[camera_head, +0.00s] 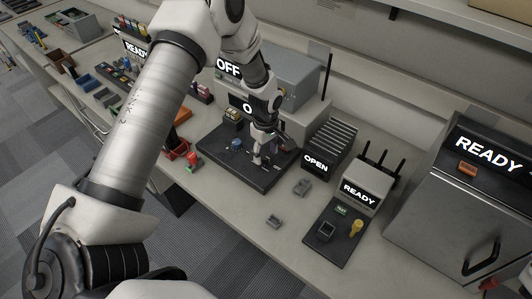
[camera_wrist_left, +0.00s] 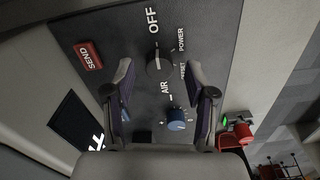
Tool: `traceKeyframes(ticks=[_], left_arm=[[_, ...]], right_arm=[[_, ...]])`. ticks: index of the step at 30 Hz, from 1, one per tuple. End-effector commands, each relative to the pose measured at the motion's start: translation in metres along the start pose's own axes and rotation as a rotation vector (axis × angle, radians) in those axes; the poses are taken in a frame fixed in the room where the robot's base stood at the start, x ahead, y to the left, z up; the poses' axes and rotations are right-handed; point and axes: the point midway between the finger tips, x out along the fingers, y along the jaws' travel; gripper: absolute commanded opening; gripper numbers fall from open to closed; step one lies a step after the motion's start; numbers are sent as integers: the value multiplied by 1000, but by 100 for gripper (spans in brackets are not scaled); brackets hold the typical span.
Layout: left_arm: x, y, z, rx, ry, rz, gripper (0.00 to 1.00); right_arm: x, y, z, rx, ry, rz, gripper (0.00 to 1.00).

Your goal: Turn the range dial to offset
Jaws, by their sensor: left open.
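A dark panel (camera_head: 222,160) lies on the bench; it also fills much of the left wrist view (camera_wrist_left: 215,35). In that view a dark round dial (camera_wrist_left: 158,63) with a white pointer mark sits near labels reading OFF, POWER and one partly hidden label ending in "SET". A blue knob (camera_wrist_left: 177,119) sits nearer the wrist, by the label AIR; it also shows in the head view (camera_head: 237,144). I cannot read a range label. My left gripper (camera_head: 265,158) is open above the panel. Its fingertips (camera_wrist_left: 160,70) are either side of the dark dial; contact is unclear. My right gripper is not in view.
A red SEND button (camera_wrist_left: 88,55) is on the panel. A grey box marked OFF (camera_head: 290,75) stands behind. A ribbed OPEN unit (camera_head: 333,140) and READY device (camera_head: 365,185) stand right. A red and green item (camera_head: 193,160) is left of the panel.

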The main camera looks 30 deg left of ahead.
Motion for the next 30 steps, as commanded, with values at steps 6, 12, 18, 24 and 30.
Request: traceKeyframes(ticks=[6,12,18,24,30], left_arm=[[15,0,0,1,1,1,56],[15,0,0,1,1,1,38],[14,0,0,1,1,1,0],[14,0,0,10,1,1,0],[14,0,0,61,1,1,0]], right_arm=[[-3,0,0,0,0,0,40],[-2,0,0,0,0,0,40],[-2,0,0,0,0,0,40],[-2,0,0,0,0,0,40],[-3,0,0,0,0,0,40]])
